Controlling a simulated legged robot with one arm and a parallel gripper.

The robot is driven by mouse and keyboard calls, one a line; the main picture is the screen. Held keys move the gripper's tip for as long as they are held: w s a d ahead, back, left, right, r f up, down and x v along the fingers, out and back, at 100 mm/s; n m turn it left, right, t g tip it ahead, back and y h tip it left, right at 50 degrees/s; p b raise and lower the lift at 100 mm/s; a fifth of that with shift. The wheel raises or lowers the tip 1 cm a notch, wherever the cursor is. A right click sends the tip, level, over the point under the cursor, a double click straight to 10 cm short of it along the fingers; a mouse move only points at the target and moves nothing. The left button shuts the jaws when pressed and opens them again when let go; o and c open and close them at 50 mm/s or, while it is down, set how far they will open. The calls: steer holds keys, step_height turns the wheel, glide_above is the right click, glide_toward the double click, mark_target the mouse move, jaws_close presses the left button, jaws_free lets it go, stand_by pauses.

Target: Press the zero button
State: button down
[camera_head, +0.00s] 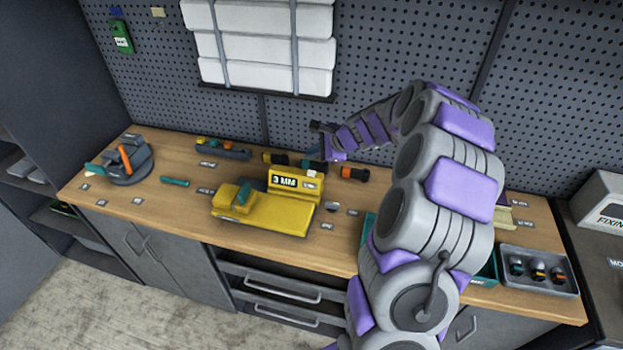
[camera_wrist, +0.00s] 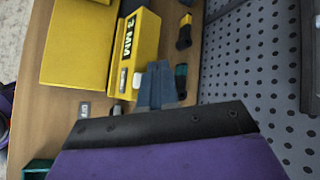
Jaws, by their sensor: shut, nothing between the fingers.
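A yellow device (camera_head: 262,206) with a "3 MM" display (camera_head: 284,182) stands on the workbench. Its raised display box also shows in the wrist view (camera_wrist: 134,48). A small white button (camera_head: 312,174) sits on top of the box at its right end, and in the wrist view the white button (camera_wrist: 137,81) is just left of my fingers. A small pale label (camera_head: 309,185) is on the front face below it; its text is too small to read. My gripper (camera_wrist: 158,70) is shut and empty, beside the button end of the box. In the head view my gripper (camera_head: 314,155) is above and behind the device.
Dark cylindrical tools (camera_head: 354,173) lie on the bench behind the device. A round grey tool stand (camera_head: 128,160) is at the left, and a grey tray (camera_head: 538,270) is at the right. A perforated wall (camera_head: 400,50) bounds the back. Bare wood (camera_head: 160,208) shows left of the device.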

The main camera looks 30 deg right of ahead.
mark_target(314, 174)
step_height(314, 174, down, 4)
steer(key=shift+f+b, duration=0.1)
steer(key=shift+b, duration=0.7)
steer(key=shift+a+f, duration=0.1)
steer(key=shift+f, duration=0.75)
stand_by(2.1)
steer(key=shift+r, duration=0.1)
steer(key=shift+r+p, duration=0.9)
steer(key=shift+p, duration=0.1)
step_height(314, 174, up, 5)
steer(key=p, duration=0.4)
steer(key=shift+p, duration=0.3)
